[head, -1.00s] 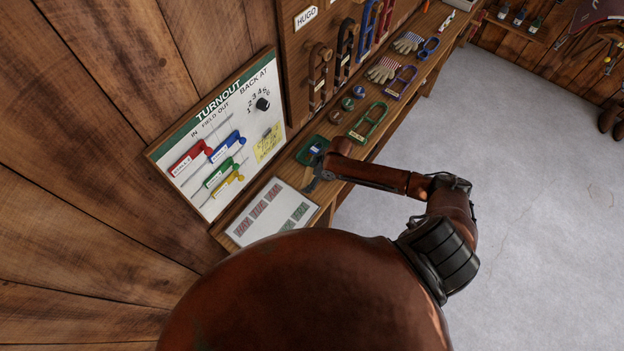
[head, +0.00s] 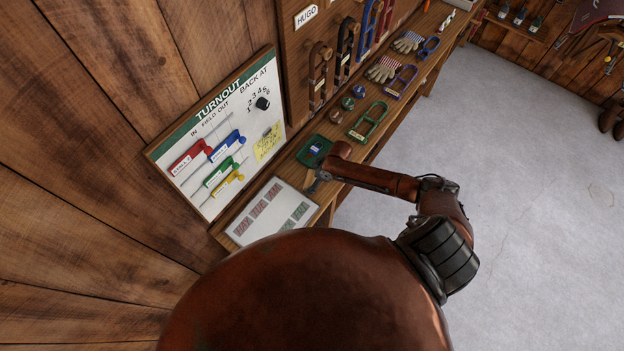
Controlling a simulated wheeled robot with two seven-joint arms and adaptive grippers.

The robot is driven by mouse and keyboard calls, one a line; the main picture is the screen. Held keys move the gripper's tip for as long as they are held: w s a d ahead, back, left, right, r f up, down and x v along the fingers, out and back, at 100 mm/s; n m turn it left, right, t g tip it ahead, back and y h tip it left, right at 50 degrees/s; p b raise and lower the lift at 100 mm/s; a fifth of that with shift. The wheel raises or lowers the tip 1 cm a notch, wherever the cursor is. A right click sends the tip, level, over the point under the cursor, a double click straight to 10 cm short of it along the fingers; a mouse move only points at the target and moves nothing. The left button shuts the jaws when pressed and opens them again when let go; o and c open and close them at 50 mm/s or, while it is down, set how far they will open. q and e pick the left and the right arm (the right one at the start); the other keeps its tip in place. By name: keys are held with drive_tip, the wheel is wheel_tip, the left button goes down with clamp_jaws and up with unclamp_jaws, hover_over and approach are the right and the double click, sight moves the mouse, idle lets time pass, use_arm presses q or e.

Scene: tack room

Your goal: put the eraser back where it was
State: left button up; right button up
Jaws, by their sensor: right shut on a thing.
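My right gripper (head: 315,185) is small and dark in the head view. It is shut at the front edge of the bench, between the green tray and the white panel. What it grips is too small and hidden to make out, and I cannot clearly identify the eraser. The green tray (head: 306,158) lies on the bench just beyond the gripper, with a small blue and white item (head: 317,149) in it. The white panel (head: 262,226) with red and green word tiles lies on the near side of the gripper. My left gripper is not in view.
Green and blue frames, round tins and striped gloves (head: 383,69) line the bench further along. The grey floor (head: 530,180) is clear.

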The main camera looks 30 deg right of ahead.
drive_tip(key=shift+f, duration=0.4)
drive_tip(key=o, duration=1.2)
drive_tip(key=shift+o, duration=0.2)
drive_tip(key=shift+r, duration=0.2)
drive_tip(key=v, duration=1.2)
drive_tip(key=shift+r, duration=0.45)
